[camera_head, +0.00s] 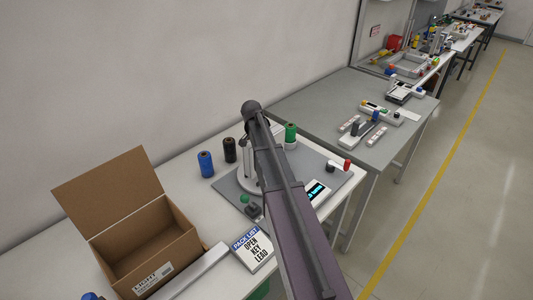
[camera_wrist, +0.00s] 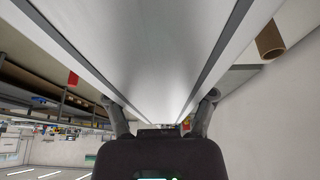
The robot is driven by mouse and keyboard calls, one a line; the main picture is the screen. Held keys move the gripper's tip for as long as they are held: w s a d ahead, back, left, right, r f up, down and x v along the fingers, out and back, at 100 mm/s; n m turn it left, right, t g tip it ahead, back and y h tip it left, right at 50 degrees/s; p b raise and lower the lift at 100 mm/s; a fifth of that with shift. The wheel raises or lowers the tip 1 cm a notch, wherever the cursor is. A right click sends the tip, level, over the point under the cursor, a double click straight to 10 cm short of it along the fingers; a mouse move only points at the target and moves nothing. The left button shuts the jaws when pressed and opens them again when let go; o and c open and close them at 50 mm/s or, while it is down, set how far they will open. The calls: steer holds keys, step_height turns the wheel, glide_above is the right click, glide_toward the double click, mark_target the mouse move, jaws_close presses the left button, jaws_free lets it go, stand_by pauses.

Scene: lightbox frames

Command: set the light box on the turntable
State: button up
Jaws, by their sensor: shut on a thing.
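The light box (camera_wrist: 155,45) fills the upper middle of the wrist view as a long white panel with grey edges. My gripper (camera_wrist: 162,105) is shut on it, with one finger at each side near its lower end. In the head view my arm crosses the middle and hides my gripper and most or all of the light box. What looks like the turntable (camera_head: 244,182), a white round piece on a grey board (camera_head: 226,188), is partly covered by my arm. I cannot tell whether the light box touches it.
An open cardboard box (camera_head: 150,238) stands at the left of the white table. Blue (camera_head: 206,163), black (camera_head: 230,150) and green (camera_head: 291,132) spools stand near the board. A pack list card (camera_head: 252,250) lies in front. A small display (camera_head: 316,191) and a red-ended piece (camera_head: 347,164) sit right.

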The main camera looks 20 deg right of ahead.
steer(key=shift+f, duration=0.35)
steer(key=shift+f+b, duration=1.8)
steer(key=shift+b, duration=0.15)
steer(key=shift+f, duration=0.1)
steer(key=o, duration=1.3)
steer(key=shift+c, duration=0.2)
steer(key=shift+r, duration=0.2)
steer(key=p+v, duration=1.1)
steer(key=v, duration=0.1)
